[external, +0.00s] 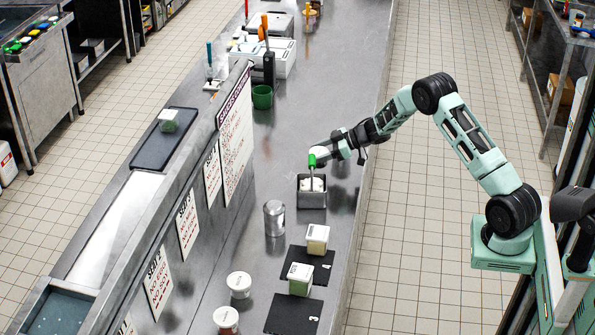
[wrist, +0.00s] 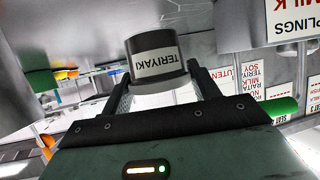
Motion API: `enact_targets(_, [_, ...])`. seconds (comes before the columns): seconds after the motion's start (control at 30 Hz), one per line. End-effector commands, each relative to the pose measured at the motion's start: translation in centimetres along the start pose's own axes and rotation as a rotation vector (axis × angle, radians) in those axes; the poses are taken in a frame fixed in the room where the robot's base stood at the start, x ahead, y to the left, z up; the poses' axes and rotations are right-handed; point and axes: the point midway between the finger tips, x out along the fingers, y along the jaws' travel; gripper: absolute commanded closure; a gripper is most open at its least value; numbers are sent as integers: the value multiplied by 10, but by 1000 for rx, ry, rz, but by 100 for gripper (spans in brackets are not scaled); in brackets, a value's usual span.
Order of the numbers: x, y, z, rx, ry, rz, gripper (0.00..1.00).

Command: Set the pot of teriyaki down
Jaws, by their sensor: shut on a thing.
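My gripper (wrist: 160,78) is shut on the pot of teriyaki (wrist: 148,45), a dark round pot with a white label reading TERIYAKI. The pot sits between the two fingers in the wrist view. In the external view my gripper (external: 322,153) is over the steel counter (external: 290,140), just behind a square metal container (external: 312,200). The held pot is too small and covered there to make out clearly, so its height above the counter cannot be told.
A green-handled utensil (external: 312,162) stands up from the square container, close to my gripper. A steel canister (external: 274,218) stands to the front left. Two square tubs (external: 317,240) (external: 300,280) are by dark mats. A green cup (external: 262,97) stands farther back. Signs hang along the left shelf.

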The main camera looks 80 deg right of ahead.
Motion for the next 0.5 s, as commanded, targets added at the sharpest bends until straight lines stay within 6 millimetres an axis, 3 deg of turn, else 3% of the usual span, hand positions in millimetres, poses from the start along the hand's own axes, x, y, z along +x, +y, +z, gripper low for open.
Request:
enact_targets(0.23, [13,0,28,3,-1,0,64])
enact_targets(0.5, [15,0,31,1,1,1,64])
